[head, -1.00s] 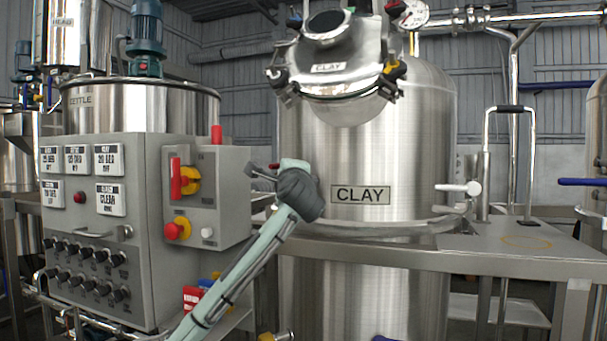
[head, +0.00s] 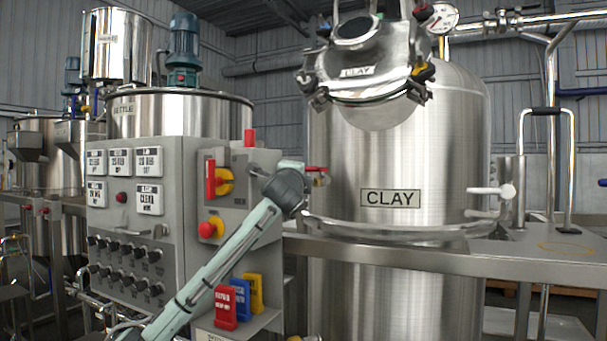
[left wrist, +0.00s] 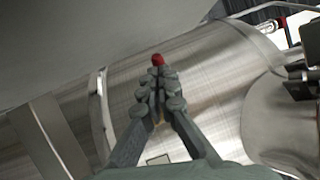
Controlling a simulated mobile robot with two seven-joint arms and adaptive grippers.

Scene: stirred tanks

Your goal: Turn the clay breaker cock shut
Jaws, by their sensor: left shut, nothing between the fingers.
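The clay tank (head: 400,160) stands right of centre, with a CLAY plate on its front. A small cock with a red lever (head: 317,169) shows at its left side, just right of my left wrist; the lever looks about level, and my arm may hide part of it. My left gripper (head: 255,171) is small and partly hidden in the head view, between the panel box and the tank. In the left wrist view its fingers (left wrist: 158,78) are shut and empty. A red rounded end (left wrist: 158,60) shows just beyond the fingertips; I cannot tell whether they touch it.
The grey control panel (head: 165,235) with a red-and-yellow switch (head: 219,179) stands close left of my gripper. Red, blue and yellow tags (head: 240,295) stand below. A steel frame rail (head: 400,260) crosses in front of the tank. A white-handled valve (head: 490,191) is at right.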

